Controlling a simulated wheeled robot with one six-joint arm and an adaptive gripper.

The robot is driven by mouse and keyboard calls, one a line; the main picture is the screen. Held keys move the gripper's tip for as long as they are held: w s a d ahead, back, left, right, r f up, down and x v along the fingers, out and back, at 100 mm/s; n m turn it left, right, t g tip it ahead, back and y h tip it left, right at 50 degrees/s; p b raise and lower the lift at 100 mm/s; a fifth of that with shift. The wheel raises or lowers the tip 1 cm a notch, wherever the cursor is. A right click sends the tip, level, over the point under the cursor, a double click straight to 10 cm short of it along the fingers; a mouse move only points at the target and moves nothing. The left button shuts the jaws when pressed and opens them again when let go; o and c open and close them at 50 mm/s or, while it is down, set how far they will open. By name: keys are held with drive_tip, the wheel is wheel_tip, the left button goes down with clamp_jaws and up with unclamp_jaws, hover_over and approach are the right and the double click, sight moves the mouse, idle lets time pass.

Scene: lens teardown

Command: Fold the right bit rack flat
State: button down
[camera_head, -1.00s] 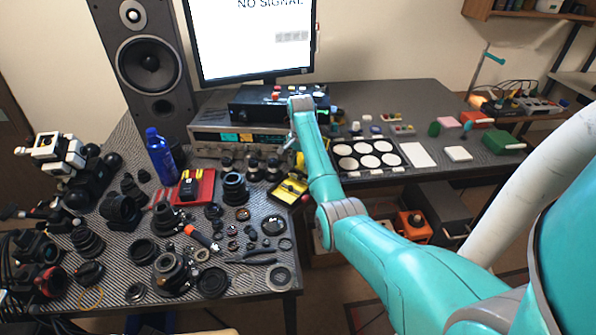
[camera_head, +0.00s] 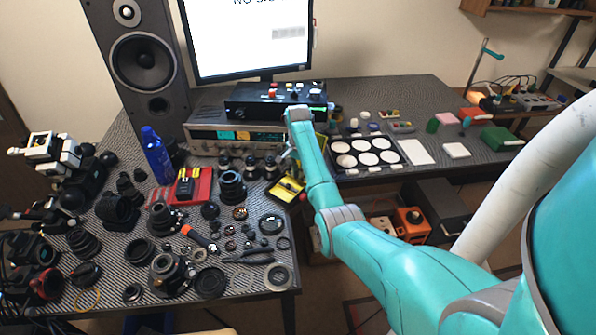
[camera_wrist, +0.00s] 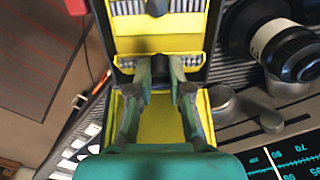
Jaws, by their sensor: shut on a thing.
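The bit case is a yellow-lined black box (camera_head: 285,190), standing open at the right part of the near bench. In the wrist view its yellow interior (camera_wrist: 160,125) fills the middle. A yellow bit rack (camera_wrist: 190,62) with a row of small metal bits crosses the case in front of my fingertips. My gripper (camera_wrist: 161,72) is shut on this rack near its middle, and the fingers hide part of it. Another row of bits (camera_wrist: 130,7) lies beyond it at the top of the wrist view. In the head view my wrist hides the gripper's contact with the rack.
Black lens parts (camera_wrist: 290,45) and metal knobs (camera_wrist: 270,121) stand close to the right of the case in the wrist view. A receiver (camera_head: 215,135) stands behind. A red tray (camera_head: 200,188) lies left of the case. Lens parts crowd the near bench.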

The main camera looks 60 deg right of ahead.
drive_tip(key=shift+a+f+h, duration=0.15)
drive_tip(key=shift+a+h, duration=0.2)
drive_tip(key=shift+h, duration=0.35)
drive_tip(key=shift+a+f+h, duration=0.15)
drive_tip(key=shift+a+h, duration=0.15)
drive_tip(key=shift+h, duration=0.4)
drive_tip(key=shift+w+a+f+g+h, duration=0.15)
drive_tip(key=shift+a+f+h, duration=0.15)
drive_tip(key=shift+h, duration=0.8)
drive_tip(key=shift+s+a+f+g+h, duration=0.15)
drive_tip(key=shift+a+f+h, duration=0.1)
drive_tip(key=shift+h, duration=0.85)
drive_tip(key=shift+w, duration=0.1)
drive_tip(key=c, duration=1.1)
unclamp_jaws()
drive_tip(key=shift+a, duration=0.1)
drive_tip(key=v, duration=1.2)
drive_tip(key=shift+f, duration=0.15)
